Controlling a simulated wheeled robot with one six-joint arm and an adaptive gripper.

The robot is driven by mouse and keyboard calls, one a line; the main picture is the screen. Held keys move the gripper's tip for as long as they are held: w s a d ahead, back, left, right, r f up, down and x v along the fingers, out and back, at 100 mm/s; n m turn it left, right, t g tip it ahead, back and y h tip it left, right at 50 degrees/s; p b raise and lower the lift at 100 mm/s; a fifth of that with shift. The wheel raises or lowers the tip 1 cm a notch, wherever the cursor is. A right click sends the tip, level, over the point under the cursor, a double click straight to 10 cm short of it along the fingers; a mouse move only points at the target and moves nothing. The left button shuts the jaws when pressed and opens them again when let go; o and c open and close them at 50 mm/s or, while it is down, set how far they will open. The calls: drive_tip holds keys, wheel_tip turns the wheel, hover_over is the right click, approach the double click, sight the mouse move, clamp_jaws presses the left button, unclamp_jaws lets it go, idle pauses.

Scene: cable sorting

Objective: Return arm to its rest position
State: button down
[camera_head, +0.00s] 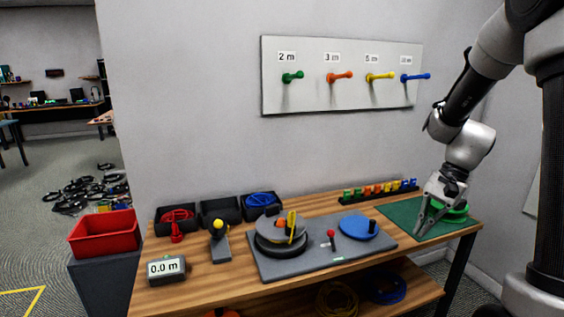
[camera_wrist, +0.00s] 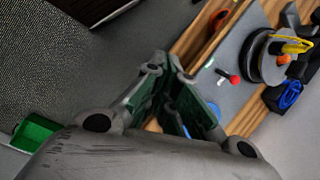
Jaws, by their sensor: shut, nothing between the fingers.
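My gripper (camera_head: 421,232) hangs at the right end of the wooden bench, at the end of my arm, with its fingers pointing down over the green mat (camera_head: 402,214). A green cable coil (camera_head: 459,211) lies on the mat beside and partly behind the gripper. In the wrist view my gripper (camera_wrist: 164,62) has its two fingers drawn together at the tips, with nothing between them. I cannot tell from these views how high the tips are above the mat.
A grey winding station with a reel (camera_head: 282,235) and a blue disc (camera_head: 358,226) stands mid-bench. Black bins (camera_head: 221,211), a length display (camera_head: 166,268) and a red bin (camera_head: 102,232) are left. A peg board (camera_head: 342,98) hangs on the wall. A rack (camera_head: 378,192) stands behind.

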drive_tip(key=s+r+n+t+h, duration=0.4)
drive_tip(key=s+r+n, duration=0.5)
drive_tip(key=s+r, duration=0.5)
drive_tip(key=s+t, duration=0.1)
drive_tip(key=s, duration=0.3)
drive_tip(key=shift+d, duration=0.35)
drive_tip(key=shift+r, duration=0.1)
